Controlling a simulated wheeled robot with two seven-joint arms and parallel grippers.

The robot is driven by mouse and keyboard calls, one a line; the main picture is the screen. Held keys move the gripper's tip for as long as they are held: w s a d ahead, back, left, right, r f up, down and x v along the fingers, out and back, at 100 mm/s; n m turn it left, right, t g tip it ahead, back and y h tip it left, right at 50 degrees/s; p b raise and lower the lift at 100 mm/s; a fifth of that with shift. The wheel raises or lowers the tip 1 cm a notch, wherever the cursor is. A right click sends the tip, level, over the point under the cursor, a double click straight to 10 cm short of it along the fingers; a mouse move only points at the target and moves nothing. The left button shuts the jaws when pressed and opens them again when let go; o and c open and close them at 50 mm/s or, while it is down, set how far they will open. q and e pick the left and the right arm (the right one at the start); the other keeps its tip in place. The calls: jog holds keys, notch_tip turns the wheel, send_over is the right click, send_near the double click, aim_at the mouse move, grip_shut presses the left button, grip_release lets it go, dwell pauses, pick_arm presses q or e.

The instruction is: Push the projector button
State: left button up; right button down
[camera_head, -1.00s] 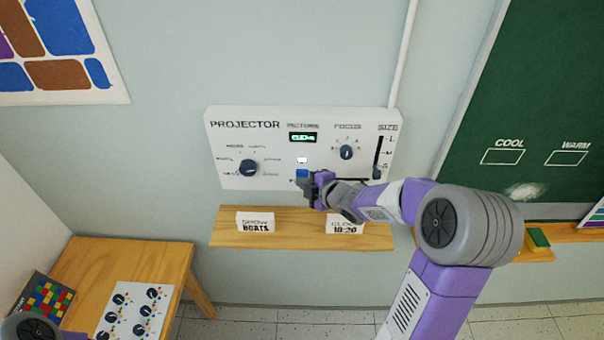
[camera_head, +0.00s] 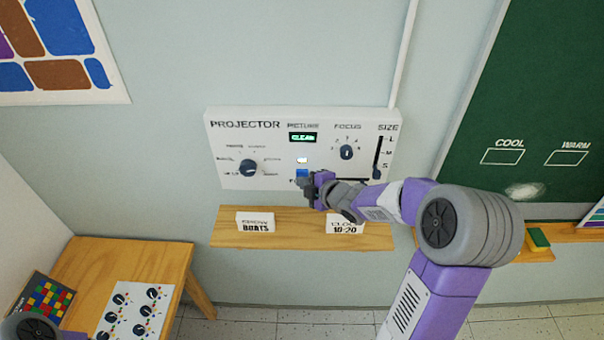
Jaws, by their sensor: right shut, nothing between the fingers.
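The white projector panel (camera_head: 222,150) is on the wall, with a dark mode knob (camera_head: 248,168) at left, a focus knob (camera_head: 346,152) and a size slider (camera_head: 377,172) at right. A small green-lit display (camera_head: 303,137) sits under the word PICTURE. Below it are a small lit indicator (camera_head: 302,160) and a blue button (camera_head: 302,173). My right gripper (camera_head: 311,188) is shut and empty at the button's lower right edge, hiding part of it. I cannot tell whether it touches. Only a piece of my left arm shows at the lower left corner; its gripper is out of view.
A wooden shelf (camera_head: 285,228) below the panel holds two cards, SHOW BOATS (camera_head: 256,223) and CLOCK 10-20 (camera_head: 345,226). A wooden table (camera_head: 150,262) stands at lower left. A green chalkboard (camera_head: 550,100) is at right.

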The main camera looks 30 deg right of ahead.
jog(key=shift+w+d, duration=0.1)
jog(key=shift+w, duration=0.05)
jog(key=shift+w+d, duration=0.15)
jog(key=shift+w, duration=0.05)
dwell(0.3)
jog(key=shift+s+a+b, duration=0.2)
jog(key=shift+s+b, duration=0.1)
jog(key=shift+s, duration=0.05)
dwell(0.3)
jog(key=s+a+b, duration=0.3)
jog(key=s, duration=0.2)
dwell(0.5)
